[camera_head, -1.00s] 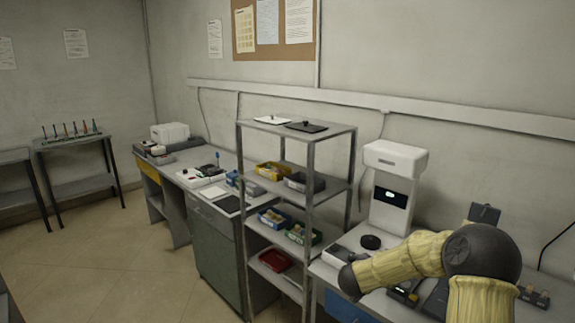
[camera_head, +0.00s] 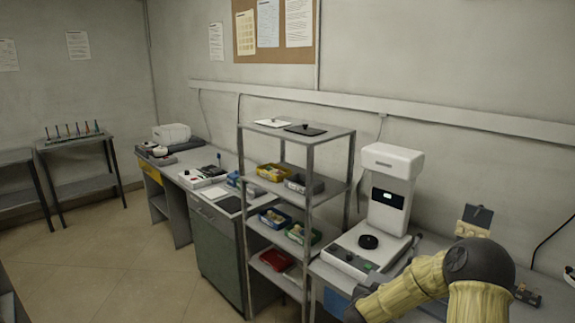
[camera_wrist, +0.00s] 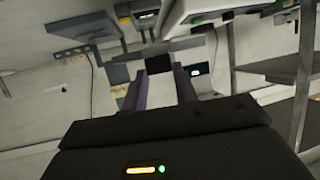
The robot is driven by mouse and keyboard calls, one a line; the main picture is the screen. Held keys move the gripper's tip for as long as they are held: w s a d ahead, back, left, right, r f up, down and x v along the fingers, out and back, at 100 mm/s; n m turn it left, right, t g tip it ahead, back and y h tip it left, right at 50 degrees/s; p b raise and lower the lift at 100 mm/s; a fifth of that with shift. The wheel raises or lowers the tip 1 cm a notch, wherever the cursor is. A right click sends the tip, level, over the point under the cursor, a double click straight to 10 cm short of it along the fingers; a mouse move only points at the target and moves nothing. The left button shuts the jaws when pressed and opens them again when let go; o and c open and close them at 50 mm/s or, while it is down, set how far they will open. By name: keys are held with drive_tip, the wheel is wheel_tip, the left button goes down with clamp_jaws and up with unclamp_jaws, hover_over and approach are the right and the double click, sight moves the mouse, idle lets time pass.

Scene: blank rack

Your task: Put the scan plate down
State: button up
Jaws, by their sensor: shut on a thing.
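In the wrist view my gripper (camera_wrist: 158,76) reaches away from the camera, its two dark purple fingers close together.
A metal rack (camera_head: 310,148) stands left of the scanner. Its top holds a white plate (camera_head: 271,123) and a black plate (camera_head: 305,130), each with a knob. Coloured bins fill lower shelves. A dark-and-tan upright device (camera_head: 474,219) stands right of the scanner.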

drive_tip(key=s+a+f+n+t+y+p, duration=0.2)
drive_tip(key=s+a+f+n+y+p, duration=0.2)
drive_tip(key=s+a+f, duration=0.5)
drive_tip(key=s+a+n+y, duration=0.2)
drive_tip(key=y, duration=0.1)
drive_tip(key=shift+a+f+n, duration=0.25)
drive_tip(key=shift+f+n, duration=0.05)
drive_tip(key=shift+f, duration=0.05)
drive_tip(key=s+f, duration=0.4)
drive_tip(key=f, duration=0.1)
drive_tip(key=shift+s+f, duration=0.15)
drive_tip(key=shift+f, duration=0.1)
idle(0.5)
wheel_tip(320, 180, up, 17)
drive_tip(key=p, duration=1.7)
